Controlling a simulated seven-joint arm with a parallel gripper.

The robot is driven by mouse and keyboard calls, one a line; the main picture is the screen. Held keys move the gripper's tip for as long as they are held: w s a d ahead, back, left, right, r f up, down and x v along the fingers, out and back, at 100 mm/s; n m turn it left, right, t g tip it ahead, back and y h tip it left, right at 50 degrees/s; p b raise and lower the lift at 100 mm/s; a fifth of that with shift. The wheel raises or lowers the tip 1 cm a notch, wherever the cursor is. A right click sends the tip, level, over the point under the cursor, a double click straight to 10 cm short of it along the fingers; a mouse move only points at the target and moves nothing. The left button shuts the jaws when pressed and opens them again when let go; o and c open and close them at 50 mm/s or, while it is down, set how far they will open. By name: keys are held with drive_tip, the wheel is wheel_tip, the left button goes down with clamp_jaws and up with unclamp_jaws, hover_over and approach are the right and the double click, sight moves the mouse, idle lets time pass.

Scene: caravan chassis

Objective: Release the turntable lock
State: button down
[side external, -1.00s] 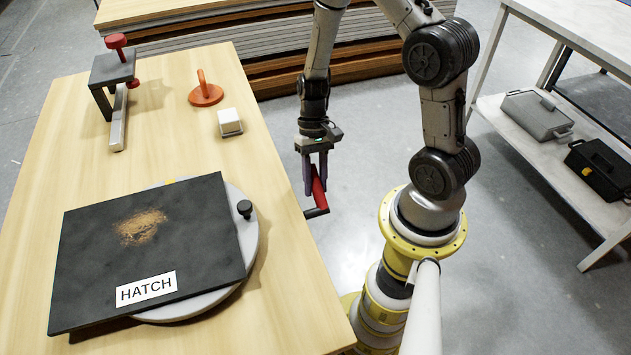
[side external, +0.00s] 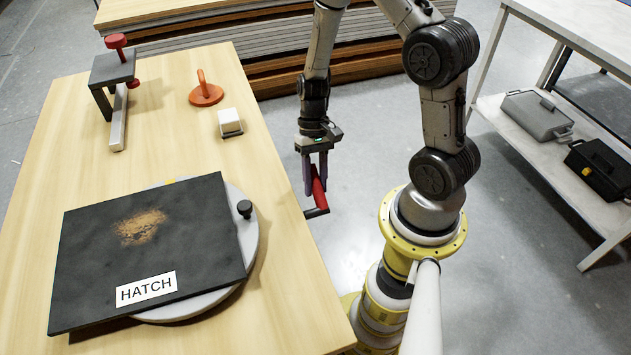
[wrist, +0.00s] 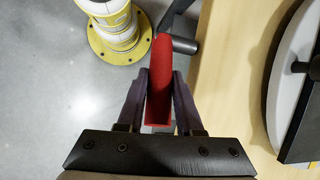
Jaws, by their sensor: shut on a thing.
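A red lever handle (side external: 318,187) with a dark crank arm (side external: 317,212) sticks out at the right edge of the table. My gripper (side external: 316,180) points down over it, its purple fingers shut on the red handle. In the wrist view the red handle (wrist: 160,85) lies between the two fingers (wrist: 160,100), and the dark crank (wrist: 182,45) shows beyond it near the table edge. The grey turntable disc (side external: 250,235) lies on the table, mostly hidden under a black panel labelled HATCH (side external: 90,260). A black knob (side external: 244,208) stands on the disc's right edge.
On the wooden table (side external: 180,90) are an orange suction-cup-like handle (side external: 206,93), a small white block (side external: 230,121) and a dark clamp stand (side external: 113,68) with red knobs. Stacked boards (side external: 270,60) lie behind. A shelf (side external: 590,150) with two cases stands at the right.

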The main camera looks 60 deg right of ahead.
drive_tip(key=shift+r, duration=0.1)
drive_tip(key=shift+s+a+r+t+h, duration=0.25)
drive_tip(key=shift+r+t+h, duration=0.15)
drive_tip(key=shift+t+h, duration=0.3)
drive_tip(key=shift+s+a+r+t+h, duration=0.25)
drive_tip(key=shift+r+t+h, duration=0.15)
drive_tip(key=shift+t+h, duration=0.25)
drive_tip(key=c, duration=0.6)
unclamp_jaws()
drive_tip(key=r, duration=0.4)
drive_tip(key=d+r, duration=0.1)
drive_tip(key=r, duration=0.8)
drive_tip(key=shift+s+d+r, duration=0.25)
drive_tip(key=shift+d+r, duration=0.1)
